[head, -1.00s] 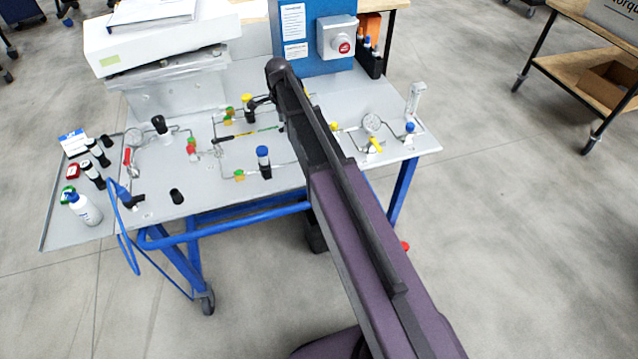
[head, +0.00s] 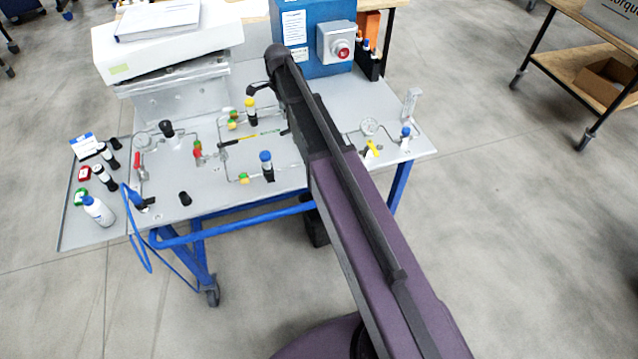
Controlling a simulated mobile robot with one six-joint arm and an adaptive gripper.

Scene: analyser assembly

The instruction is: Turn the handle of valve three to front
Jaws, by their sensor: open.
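The valve panel (head: 215,196) is the grey top of a blue-framed bench, with thin tubes and several small valves. Handles I can see are a red one (head: 137,165) at left, a black one (head: 222,144) near the middle and a yellow one (head: 372,149) at right. No number is readable, so I cannot tell which is valve three. My arm reaches over the panel from the lower right. A small dark part of my gripper (head: 260,90) shows left of the arm end, above the yellow-capped fitting (head: 250,108). The arm hides the rest; no contact is visible.
A blue box (head: 305,58) with a red button stands at the panel's back. A white instrument (head: 165,45) stands back left. Floor is free in front and right.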

